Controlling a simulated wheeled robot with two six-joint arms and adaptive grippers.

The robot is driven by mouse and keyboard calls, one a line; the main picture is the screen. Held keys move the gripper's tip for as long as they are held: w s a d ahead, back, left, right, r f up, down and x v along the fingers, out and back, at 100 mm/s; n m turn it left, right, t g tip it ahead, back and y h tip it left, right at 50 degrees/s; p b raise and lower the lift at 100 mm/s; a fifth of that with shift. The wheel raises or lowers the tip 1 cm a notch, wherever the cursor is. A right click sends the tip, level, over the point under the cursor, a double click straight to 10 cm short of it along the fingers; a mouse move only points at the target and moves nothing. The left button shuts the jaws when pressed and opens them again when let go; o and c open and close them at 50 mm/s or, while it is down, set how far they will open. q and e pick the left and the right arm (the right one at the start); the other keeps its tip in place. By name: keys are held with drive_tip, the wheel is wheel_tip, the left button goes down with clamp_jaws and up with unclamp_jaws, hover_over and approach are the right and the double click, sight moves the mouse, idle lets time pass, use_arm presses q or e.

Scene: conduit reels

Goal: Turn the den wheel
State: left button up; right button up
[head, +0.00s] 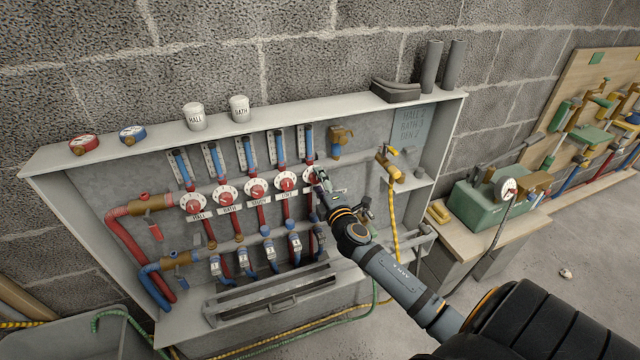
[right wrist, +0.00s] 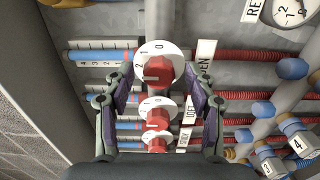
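The den wheel (right wrist: 158,72) is a red knob on a white numbered dial, beside a "DEN" label (right wrist: 206,52) in the right wrist view. In the head view it is the rightmost of the row of wheels (head: 308,174), partly covered by my right gripper (head: 326,182). In the right wrist view my right gripper (right wrist: 165,72) is open, its two fingertips on either side of the den wheel. Gaps show between fingers and dial, so it does not grip the wheel. My left gripper is not in view.
Other wheels stand close to the left, such as the neighbouring one (head: 286,181). A sign (head: 410,125) reads Hall 2, Bath 3, Den 2. Two white caps (head: 195,116) stand on the cabinet top. A brass tap (head: 388,163) with a yellow hose is at right.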

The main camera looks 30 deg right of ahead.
drive_tip(key=v, duration=1.2)
